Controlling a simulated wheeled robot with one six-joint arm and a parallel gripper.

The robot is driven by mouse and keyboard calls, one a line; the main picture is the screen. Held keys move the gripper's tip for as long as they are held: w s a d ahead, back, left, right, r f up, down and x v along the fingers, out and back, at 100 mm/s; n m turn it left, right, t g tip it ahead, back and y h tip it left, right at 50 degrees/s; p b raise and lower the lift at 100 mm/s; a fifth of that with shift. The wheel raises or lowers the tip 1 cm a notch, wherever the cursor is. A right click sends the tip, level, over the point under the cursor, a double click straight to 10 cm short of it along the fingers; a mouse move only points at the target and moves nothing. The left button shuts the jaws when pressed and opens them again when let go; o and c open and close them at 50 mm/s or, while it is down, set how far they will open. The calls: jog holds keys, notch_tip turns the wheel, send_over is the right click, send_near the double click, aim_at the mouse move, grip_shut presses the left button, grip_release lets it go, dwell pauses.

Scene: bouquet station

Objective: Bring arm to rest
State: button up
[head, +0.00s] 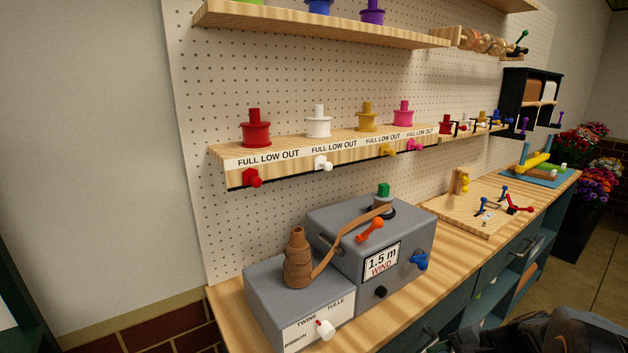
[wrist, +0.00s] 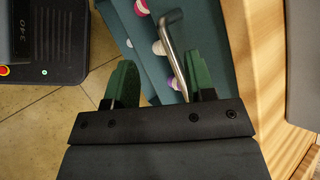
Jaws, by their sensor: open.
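My gripper (wrist: 160,75) shows in the wrist view, with its two green fingers spread apart and nothing clamped between them. It points down past the teal bench front. A metal drawer handle (wrist: 175,55) shows beyond and between the fingers; I cannot tell how far off it is. In the head view, dark parts of what looks like my arm (head: 565,335) fill the lower right corner. The fingers do not show there.
A grey winding machine (head: 320,215) with a brown twine cone (head: 297,262) stands on the wooden bench (head: 450,262). A pegboard shelf (head: 340,146) holds several coloured spools. A wooden board (head: 465,212) lies farther right. Flower buckets (head: 580,215) stand at the far end.

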jog(key=s+a+r+n+h+p, duration=0.2)
jog(key=a+r+n+h+p, duration=0.2)
jog(key=a+r+n, duration=0.1)
jog(key=s+a+r+n+h+p, duration=0.3)
jog(key=a+r+n+h+p, duration=0.1)
jog(key=r+n, duration=0.3)
notch_tip(320, 180, up, 3)
jog(key=shift+s+a+f+n+h+p, duration=0.15)
jog(key=shift+a+n+h+p, duration=0.2)
jog(key=shift+a+p, duration=0.2)
jog(key=shift+c, duration=0.7)
